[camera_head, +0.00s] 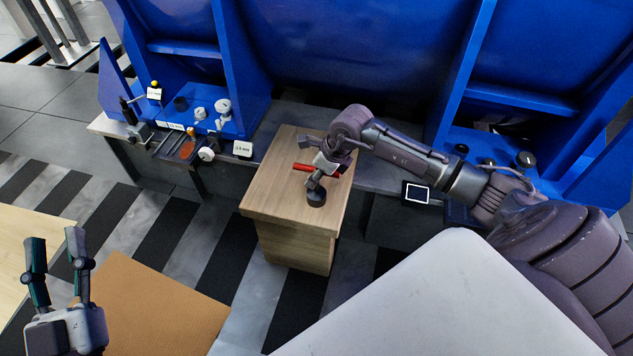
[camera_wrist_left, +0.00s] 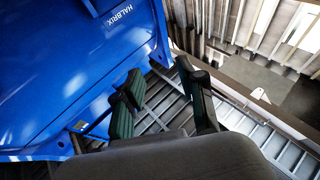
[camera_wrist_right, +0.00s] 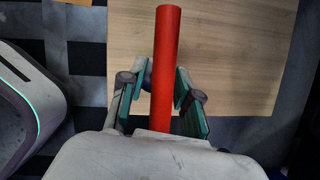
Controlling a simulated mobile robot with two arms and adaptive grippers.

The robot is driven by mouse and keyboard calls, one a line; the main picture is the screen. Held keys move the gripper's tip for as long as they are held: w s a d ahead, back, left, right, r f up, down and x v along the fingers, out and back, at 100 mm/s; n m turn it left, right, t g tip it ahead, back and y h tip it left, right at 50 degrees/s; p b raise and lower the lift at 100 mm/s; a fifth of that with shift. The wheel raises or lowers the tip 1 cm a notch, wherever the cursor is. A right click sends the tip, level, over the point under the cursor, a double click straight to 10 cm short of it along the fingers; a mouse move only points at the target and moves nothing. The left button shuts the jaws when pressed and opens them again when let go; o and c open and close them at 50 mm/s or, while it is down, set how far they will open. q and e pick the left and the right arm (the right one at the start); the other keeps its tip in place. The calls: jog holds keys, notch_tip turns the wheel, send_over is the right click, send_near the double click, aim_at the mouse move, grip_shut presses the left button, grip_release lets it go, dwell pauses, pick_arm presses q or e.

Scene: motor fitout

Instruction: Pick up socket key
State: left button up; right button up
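The socket key appears to be the red-handled bar (camera_head: 302,167) on the small wooden cabinet top; its middle is hidden by my right gripper. In the right wrist view its red shaft (camera_wrist_right: 168,55) runs lengthwise between the fingers, with a small gap beside them. My right gripper (camera_head: 308,164) is over the bar, its fingers apart on either side; it also shows in the right wrist view (camera_wrist_right: 163,75). My left gripper (camera_head: 56,242) is open and empty at the lower left, far from the bar; its fingers are apart in the left wrist view (camera_wrist_left: 158,75).
Blue machine frames (camera_head: 350,50) rise behind. Hand tools (camera_head: 187,148) and small parts lie on the ledge at left. A pale panel (camera_head: 440,305) fills the lower foreground.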

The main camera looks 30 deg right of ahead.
grip_shut()
jog(key=shift+r, duration=0.1)
jog(key=shift+r, duration=0.2)
notch_tip(320, 180, up, 4)
jog(key=shift+w+f+p, duration=0.1)
jog(key=shift+p, duration=0.8)
pick_arm(q)
notch_tip(320, 180, down, 13)
jog(key=s+a+g+y+p, duration=0.1)
jog(key=a+g+y, duration=0.1)
jog(key=g, duration=0.6)
jog(key=shift+y+p, duration=0.3)
jog(key=shift+y, duration=0.2)
pick_arm(e)
jog(key=w+d+r, duration=0.5)
jog(key=d+r, duration=0.1)
jog(key=d, duration=0.4)
jog(key=shift+d+r, duration=0.3)
jog(key=shift+r, duration=0.05)
